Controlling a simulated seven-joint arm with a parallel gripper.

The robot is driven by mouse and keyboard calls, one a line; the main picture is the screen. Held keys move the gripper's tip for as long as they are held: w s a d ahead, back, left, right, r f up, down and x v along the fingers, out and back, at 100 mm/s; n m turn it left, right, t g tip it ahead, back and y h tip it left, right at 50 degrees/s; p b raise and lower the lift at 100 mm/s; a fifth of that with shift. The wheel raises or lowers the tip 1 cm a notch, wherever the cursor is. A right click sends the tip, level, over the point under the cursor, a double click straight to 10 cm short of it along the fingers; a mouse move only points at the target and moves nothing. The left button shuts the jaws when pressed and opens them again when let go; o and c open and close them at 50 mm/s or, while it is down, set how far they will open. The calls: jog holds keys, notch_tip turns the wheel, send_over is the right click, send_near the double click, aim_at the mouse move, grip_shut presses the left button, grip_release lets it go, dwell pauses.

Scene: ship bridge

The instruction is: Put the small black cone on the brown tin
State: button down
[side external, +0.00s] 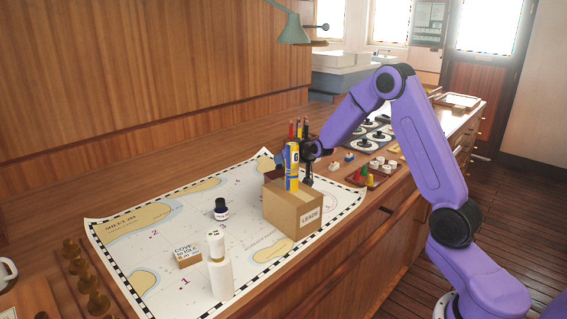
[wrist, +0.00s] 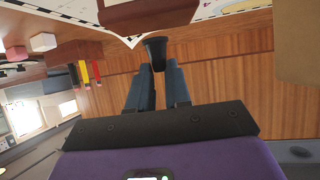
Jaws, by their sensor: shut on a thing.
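The small black cone (wrist: 155,52) is between my gripper's fingertips (wrist: 156,68) in the wrist view, with its wide end away from the fingers. A dark brown thing, probably the brown tin (wrist: 150,14), shows at the top edge of the wrist view beside the chart, apart from the cone.
The cardboard box (side external: 293,208) marked LEADS, with a yellow and blue tube (side external: 291,167) above it, stands close to my gripper. A tray of coloured pieces (side external: 372,175) lies to the right. An ink bottle (side external: 221,209) and white bottle (side external: 219,268) stand on the chart (side external: 180,228).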

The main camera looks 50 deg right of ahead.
jog(key=shift+f, duration=0.7)
jog(key=shift+f, duration=0.15)
jog(key=c, duration=1.1)
grip_release()
jog(key=shift+o, duration=0.2)
jog(key=shift+r, duration=0.2)
jog(key=v, duration=1.2)
